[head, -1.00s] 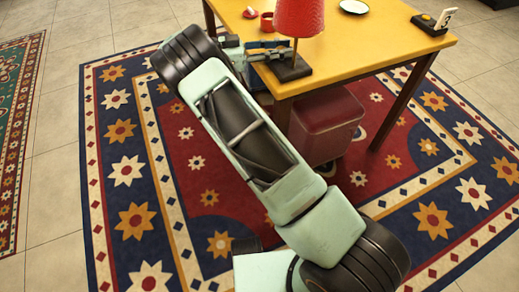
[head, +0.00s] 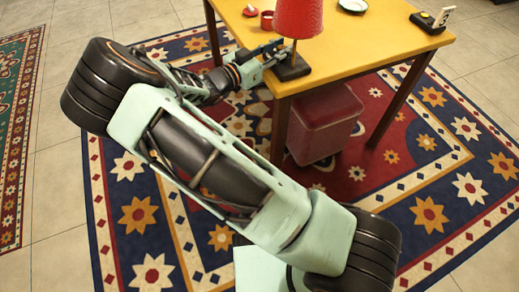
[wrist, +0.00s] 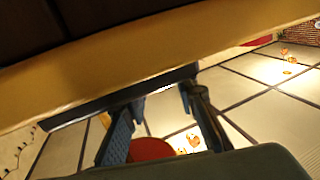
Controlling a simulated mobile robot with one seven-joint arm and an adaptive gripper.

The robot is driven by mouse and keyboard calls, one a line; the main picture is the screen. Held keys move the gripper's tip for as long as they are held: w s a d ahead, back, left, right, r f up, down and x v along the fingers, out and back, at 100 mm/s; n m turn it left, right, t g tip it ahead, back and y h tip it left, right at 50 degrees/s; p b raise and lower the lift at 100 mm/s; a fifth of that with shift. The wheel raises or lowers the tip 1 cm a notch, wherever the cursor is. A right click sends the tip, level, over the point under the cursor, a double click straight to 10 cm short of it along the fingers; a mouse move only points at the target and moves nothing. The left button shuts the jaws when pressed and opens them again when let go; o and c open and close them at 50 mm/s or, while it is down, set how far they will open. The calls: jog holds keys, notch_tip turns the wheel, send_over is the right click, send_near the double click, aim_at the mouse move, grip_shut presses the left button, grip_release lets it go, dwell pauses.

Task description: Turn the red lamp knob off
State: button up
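The red-shaded lamp (head: 298,18) stands upright near the front left corner of the yellow table (head: 345,55), on a dark base (head: 292,69). I cannot make out its knob in either view. My gripper (head: 275,50) is just left of the lamp base at the table's edge. The wrist view shows my gripper (wrist: 161,98) with its two dark fingers apart and nothing visible between the tips. They are close to a dark strip along the yellow table edge (wrist: 80,82); I cannot tell if they touch it. A red shape behind the fingers is unclear.
A red cup (head: 267,20) and a small red item (head: 250,11) are on the table behind my gripper.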

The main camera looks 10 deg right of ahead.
jog(key=shift+f+n+t+y+b, duration=0.1)
jog(key=shift+n+t+y+b, duration=1.35)
jog(key=shift+n+t+y, duration=0.55)
jog(key=shift+n+t+y+b, duration=0.8)
jog(key=shift+y+b, duration=0.15)
jog(key=shift+y, duration=0.35)
